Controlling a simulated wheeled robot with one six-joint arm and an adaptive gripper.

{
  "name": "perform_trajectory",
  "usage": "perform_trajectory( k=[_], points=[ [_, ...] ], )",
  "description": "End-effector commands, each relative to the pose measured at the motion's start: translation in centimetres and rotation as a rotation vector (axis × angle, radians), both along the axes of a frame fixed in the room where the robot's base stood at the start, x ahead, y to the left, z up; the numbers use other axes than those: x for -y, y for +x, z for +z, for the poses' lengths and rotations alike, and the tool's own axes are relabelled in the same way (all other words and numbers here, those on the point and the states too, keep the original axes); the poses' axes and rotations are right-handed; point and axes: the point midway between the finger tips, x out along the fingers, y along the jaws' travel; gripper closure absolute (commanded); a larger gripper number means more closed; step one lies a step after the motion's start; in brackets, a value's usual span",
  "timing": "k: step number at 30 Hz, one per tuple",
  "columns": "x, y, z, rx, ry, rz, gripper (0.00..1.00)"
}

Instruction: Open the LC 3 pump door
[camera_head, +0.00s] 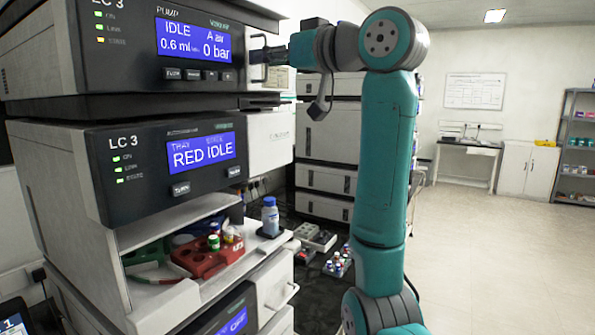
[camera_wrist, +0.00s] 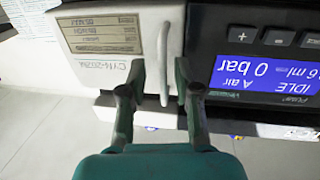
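The LC 3 pump (camera_head: 130,50) is the top unit of the stack at left in the head view, with a blue display reading IDLE and 0 bar. Its pale door (camera_wrist: 100,70) carries a label and a vertical bar handle (camera_wrist: 164,40) in the wrist view, which shows it upside down. The door looks closed. My gripper (camera_wrist: 159,78) is open, with one finger on each side of the handle and gaps visible beside it. In the head view, my gripper (camera_head: 270,56) is at the pump's right front, covering part of the door.
Below stands another LC 3 unit (camera_head: 130,150) reading RED IDLE. Under it, an open shelf holds a red rack (camera_head: 215,262) and a blue-capped bottle (camera_head: 270,216). Another stack (camera_head: 335,135) stands behind my arm. The floor (camera_head: 490,250) at right is clear.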

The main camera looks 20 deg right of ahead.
Motion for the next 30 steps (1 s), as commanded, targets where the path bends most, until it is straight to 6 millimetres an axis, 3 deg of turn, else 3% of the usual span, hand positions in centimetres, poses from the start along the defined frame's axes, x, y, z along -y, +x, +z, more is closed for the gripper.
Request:
perform_trajectory(
  k=[3,21,30],
  points=[
    [-0.1,-0.1,0.0,0.003,-0.001,-0.048,0.68],
    [4.4,-9.7,0.1,0.004,-0.003,-0.045,0.68],
    [4.8,-6.7,-4.8,-0.016,0.069,-0.048,0.68]
  ],
)
